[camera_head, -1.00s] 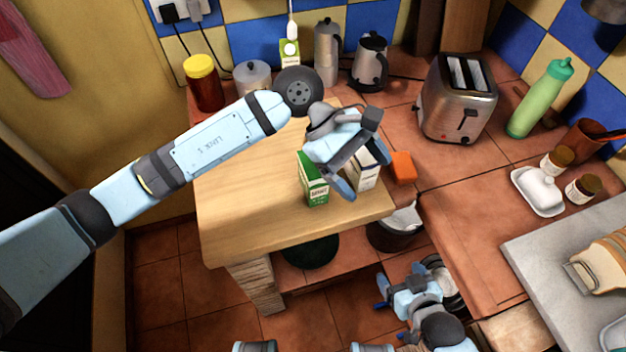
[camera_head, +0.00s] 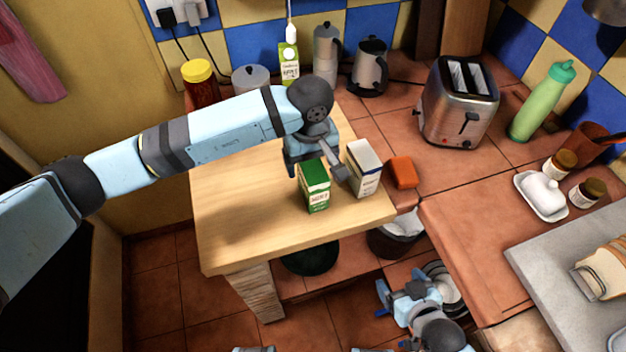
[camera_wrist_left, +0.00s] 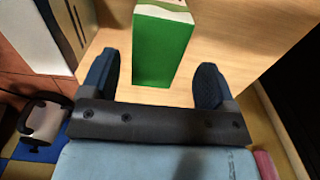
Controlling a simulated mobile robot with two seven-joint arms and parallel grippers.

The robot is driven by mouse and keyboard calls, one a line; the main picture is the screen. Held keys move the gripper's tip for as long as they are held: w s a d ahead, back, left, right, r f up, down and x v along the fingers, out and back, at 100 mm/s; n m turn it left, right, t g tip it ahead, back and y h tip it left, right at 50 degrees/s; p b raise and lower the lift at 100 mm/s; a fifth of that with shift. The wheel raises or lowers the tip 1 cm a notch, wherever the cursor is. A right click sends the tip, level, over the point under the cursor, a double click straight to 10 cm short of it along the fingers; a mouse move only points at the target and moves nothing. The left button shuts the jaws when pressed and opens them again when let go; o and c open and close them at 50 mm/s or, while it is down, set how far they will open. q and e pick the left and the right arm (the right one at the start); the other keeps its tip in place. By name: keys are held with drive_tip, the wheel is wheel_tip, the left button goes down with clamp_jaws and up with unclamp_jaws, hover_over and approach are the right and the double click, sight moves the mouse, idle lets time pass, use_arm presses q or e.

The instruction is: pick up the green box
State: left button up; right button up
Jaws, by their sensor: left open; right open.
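The green box (camera_head: 314,187), a small carton with a white label, stands upright on the wooden tabletop (camera_head: 235,220). My left gripper (camera_head: 318,172) is low behind it, with its fingers open. In the left wrist view the green box (camera_wrist_left: 161,48) stands upright ahead, between the lines of the two open fingers of the left gripper (camera_wrist_left: 155,84). I cannot tell whether either finger touches it. My right gripper (camera_head: 388,300) is low at the bottom of the head view, beside the counter, open and far from the box.
A white and grey carton (camera_head: 363,170) stands just right of the green box, close to my left gripper. An orange block (camera_head: 403,172) lies further right. A toaster (camera_head: 458,105) and a kettle (camera_head: 369,66) stand behind. The table's front left is clear.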

use_arm(q)
drive_tip(key=shift+d+f+p, duration=0.15)
drive_tip(key=shift+f+p, duration=0.2)
drive_tip(key=shift+f, duration=1)
drive_tip(key=shift+d+f+p, duration=0.1)
drive_tip(key=shift+f+p, duration=0.25)
drive_tip(key=shift+f, duration=0.95)
drive_tip(key=c, duration=1)
